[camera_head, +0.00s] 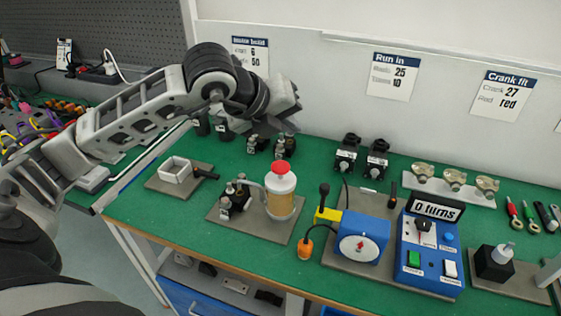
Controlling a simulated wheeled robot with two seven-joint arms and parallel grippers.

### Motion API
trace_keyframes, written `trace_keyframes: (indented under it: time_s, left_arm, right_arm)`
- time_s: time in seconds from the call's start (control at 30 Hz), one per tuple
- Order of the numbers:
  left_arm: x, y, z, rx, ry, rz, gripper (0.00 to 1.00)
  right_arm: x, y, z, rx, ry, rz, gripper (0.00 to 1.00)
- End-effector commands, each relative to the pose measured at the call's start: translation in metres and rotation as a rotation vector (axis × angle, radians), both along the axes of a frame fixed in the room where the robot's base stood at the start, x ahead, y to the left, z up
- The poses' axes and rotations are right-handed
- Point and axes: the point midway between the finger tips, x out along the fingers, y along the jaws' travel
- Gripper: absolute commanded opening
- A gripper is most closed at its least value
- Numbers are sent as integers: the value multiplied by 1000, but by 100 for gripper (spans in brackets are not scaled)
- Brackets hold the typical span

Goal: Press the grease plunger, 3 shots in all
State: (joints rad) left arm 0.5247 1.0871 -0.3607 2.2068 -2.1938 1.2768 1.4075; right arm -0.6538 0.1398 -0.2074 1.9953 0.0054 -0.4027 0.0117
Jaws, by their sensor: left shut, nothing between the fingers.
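The grease dispenser (281,195) is a clear bottle with amber contents and a white top. It stands upright on a grey plate, beside small black-and-metal parts (235,198). Its red plunger cap (280,167) shows on top, with nothing touching it. My left gripper (287,103) is shut and empty. In the picture it is above the cap, clearly apart from it. My right gripper is not in view.
A blue dial unit (362,237) and a blue control box (429,254) with a "0 turns" display (436,207) stand right of the dispenser. A white tray (178,171) lies left. Black motor-like parts (346,153) stand behind. The green bench (140,218) is bare at front left.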

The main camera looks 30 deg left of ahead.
Motion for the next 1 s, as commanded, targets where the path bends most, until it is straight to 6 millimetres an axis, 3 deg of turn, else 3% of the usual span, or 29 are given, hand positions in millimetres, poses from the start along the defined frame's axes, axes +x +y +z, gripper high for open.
trace_keyframes:
  time_s: [0.07,0.17,0.57,1.0]
  left_arm:
    - [3,17,7,48,-8,60,0]
    - [3,27,10,75,-11,98,0]
    - [3,28,7,77,-9,102,0]
    - [3,28,-49,78,-7,100,0]
  right_arm:
    - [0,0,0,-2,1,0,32]
    - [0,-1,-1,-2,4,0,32]
    - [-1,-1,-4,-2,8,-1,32]
    - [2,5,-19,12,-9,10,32]
